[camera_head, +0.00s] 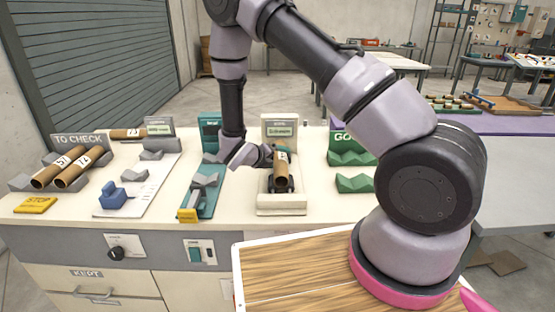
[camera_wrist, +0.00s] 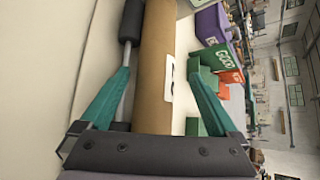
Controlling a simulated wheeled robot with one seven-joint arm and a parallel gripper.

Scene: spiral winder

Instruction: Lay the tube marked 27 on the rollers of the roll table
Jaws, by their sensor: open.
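A brown cardboard tube (camera_head: 282,174) with a white label lies on the black rollers of the cream roll table (camera_head: 282,208). Its number is too small to read surely in the head view and is cut off in the wrist view. My gripper (camera_head: 268,156) is at the far part of this tube. In the wrist view the teal fingers of my gripper (camera_wrist: 158,78) stand open on either side of the tube (camera_wrist: 154,60), with a gap on both sides. A black roller (camera_wrist: 131,22) on a metal shaft shows beside the tube.
Two labelled tubes (camera_head: 67,170) lie on the grey TO CHECK rack (camera_head: 79,141) at left. Another tube (camera_head: 127,134) lies behind. A teal station (camera_head: 207,193) stands left of the roll table, and green GOOD cradles (camera_head: 354,183) stand right.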

